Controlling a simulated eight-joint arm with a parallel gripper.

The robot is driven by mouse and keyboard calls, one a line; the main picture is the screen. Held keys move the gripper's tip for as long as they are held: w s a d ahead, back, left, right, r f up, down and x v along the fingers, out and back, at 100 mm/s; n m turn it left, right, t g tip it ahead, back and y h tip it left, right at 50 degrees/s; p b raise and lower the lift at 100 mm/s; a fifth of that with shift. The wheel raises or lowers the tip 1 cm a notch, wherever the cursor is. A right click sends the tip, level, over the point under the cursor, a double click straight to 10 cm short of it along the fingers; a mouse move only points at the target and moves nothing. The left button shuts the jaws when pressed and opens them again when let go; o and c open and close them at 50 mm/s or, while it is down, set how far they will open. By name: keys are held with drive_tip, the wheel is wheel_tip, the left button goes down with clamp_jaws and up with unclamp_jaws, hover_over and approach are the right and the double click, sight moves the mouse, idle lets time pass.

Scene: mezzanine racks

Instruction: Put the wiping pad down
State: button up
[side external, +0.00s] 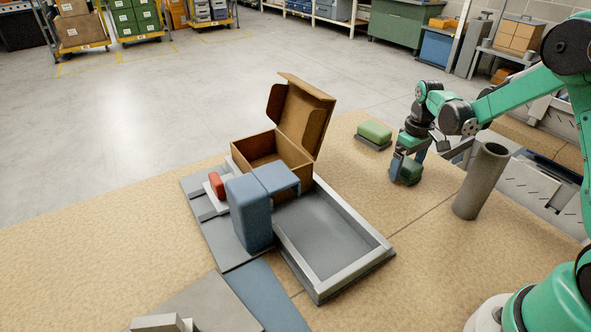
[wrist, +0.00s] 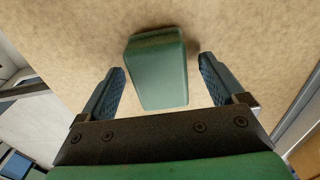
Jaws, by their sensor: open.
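A dark green block-shaped pad (wrist: 158,78), which looks like the wiping pad, lies on the tan work surface in the wrist view. My gripper (wrist: 164,66) is open, with one finger on each side of the pad and a visible gap to each. In the side external view my gripper (side external: 404,172) is low over the surface at the right, and the pad (side external: 411,172) shows partly behind its fingers. A second, lighter green pad (side external: 375,131) rests on a thin dark base just beyond the gripper.
A grey cylinder (side external: 480,182) stands upright right of my gripper. An open cardboard box (side external: 272,152), a grey shallow tray (side external: 345,262) and blue blocks (side external: 250,212) with a small red block (side external: 216,185) fill the middle. Bare surface lies between the tray and my gripper.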

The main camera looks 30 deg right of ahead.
sight(408, 163)
wheel_tip(408, 163, up, 11)
drive_tip(key=s+a+r+t, duration=0.1)
drive_tip(key=s+a+t, duration=0.2)
drive_tip(key=a, duration=0.5)
drive_tip(key=s+a+r+t, duration=0.1)
drive_tip(key=s+a+t, duration=0.3)
drive_tip(key=a, duration=0.4)
drive_tip(key=shift+s, duration=0.6)
